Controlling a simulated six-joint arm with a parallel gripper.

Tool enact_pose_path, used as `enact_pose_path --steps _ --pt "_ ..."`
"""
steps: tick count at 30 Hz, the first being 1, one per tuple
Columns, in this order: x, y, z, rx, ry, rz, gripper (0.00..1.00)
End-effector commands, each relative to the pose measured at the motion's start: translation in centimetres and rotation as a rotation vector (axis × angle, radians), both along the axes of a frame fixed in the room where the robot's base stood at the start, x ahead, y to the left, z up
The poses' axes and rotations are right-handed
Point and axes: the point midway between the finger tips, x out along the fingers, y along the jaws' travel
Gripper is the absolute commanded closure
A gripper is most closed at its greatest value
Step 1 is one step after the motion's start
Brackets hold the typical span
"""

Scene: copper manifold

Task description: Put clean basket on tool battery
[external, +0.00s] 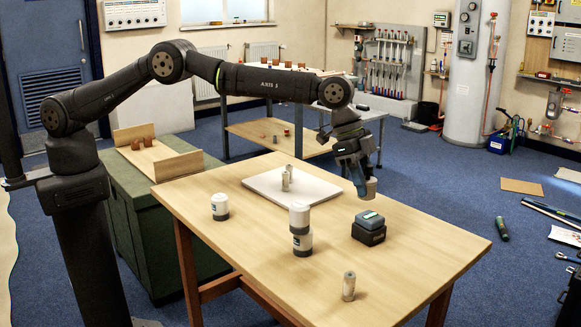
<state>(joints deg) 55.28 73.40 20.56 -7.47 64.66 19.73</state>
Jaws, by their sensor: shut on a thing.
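My gripper (364,188) is above the right part of the wooden table, pointing down, and is shut on a small beige-grey cylinder (372,187), which looks like the clean basket. The fingers hide part of it. The tool battery (369,228), a dark block with a grey-blue top, sits on the table directly below, with a visible gap between it and the held piece. Another small beige-grey cylinder (348,287) stands upright near the table's front edge.
Two white containers with dark bands (301,228) are stacked left of the battery. Another white container (220,207) stands farther left. The wooden table (420,240) is clear to the right of the battery. A green chest (150,230) stands behind its left end.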

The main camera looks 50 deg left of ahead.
Motion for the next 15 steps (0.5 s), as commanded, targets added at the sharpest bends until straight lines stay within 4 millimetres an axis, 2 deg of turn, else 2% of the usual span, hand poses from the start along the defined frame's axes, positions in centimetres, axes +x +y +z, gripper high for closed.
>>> enact_pose_path --steps 1,6,11,15 --pt "0.8 0.1 -0.6 0.0 -0.001 0.001 0.85" --pt "2.2 0.2 -1.3 0.0 0.0 0.0 0.85" --pt "2.5 0.2 -1.9 0.001 0.0 0.0 0.85" --pt "2.4 0.3 -3.8 0.003 0.001 -0.001 0.85"
